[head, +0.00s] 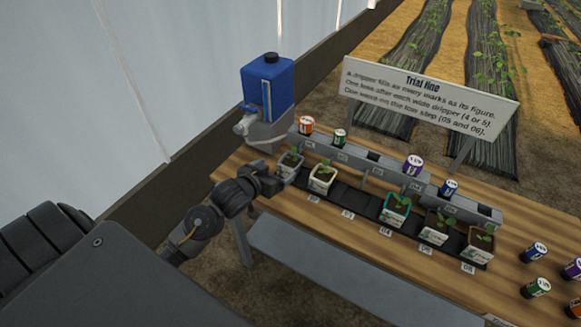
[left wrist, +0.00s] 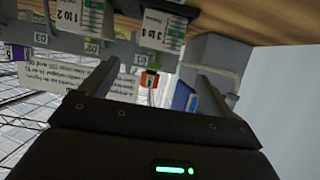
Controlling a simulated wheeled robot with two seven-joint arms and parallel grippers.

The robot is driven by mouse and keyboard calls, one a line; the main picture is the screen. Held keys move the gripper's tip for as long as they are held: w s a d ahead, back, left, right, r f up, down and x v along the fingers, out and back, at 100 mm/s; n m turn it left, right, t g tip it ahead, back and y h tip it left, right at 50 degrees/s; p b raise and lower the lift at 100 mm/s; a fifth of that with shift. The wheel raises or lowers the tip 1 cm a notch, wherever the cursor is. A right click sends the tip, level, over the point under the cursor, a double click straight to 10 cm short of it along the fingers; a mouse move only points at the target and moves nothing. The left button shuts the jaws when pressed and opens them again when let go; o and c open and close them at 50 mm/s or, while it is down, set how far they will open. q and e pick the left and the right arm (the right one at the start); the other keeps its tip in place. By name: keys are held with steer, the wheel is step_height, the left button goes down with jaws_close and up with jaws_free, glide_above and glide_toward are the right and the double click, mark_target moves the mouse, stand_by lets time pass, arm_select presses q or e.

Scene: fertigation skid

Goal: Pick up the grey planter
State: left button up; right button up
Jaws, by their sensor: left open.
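The grey planter (head: 291,162) holds a small green seedling and stands at the left end of the dark strip on the wooden bench, beside the blue tank. My left gripper (head: 279,180) is open at the near side of the planter, close to it. In the head view I cannot tell whether they touch. In the left wrist view the two fingers (left wrist: 155,84) are spread with nothing held between them. A planter with a "3 to 4" tag (left wrist: 164,28) shows beyond them near the top edge. My right gripper is in neither view.
The blue tank (head: 267,85) stands on a grey support behind the gripper. A cream planter (head: 321,178), a teal planter (head: 395,210) and others stand along the strip to the right. A grey rail (head: 353,155) with coloured cups runs behind.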

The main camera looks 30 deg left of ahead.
arm_select(q)
glide_toward(296, 156)
steer(key=shift+w+a+f, duration=0.25)
steer(key=shift+w+f, duration=0.4)
steer(key=shift+w, duration=0.25)
steer(key=shift+w+p, duration=0.3)
steer(key=shift+w, duration=0.15)
steer(key=x, duration=0.4)
steer(key=shift+w+d+f+p, duration=0.1)
steer(key=shift+w+d+p, duration=0.1)
steer(key=shift+p, duration=0.1)
steer(key=c, duration=1.1)
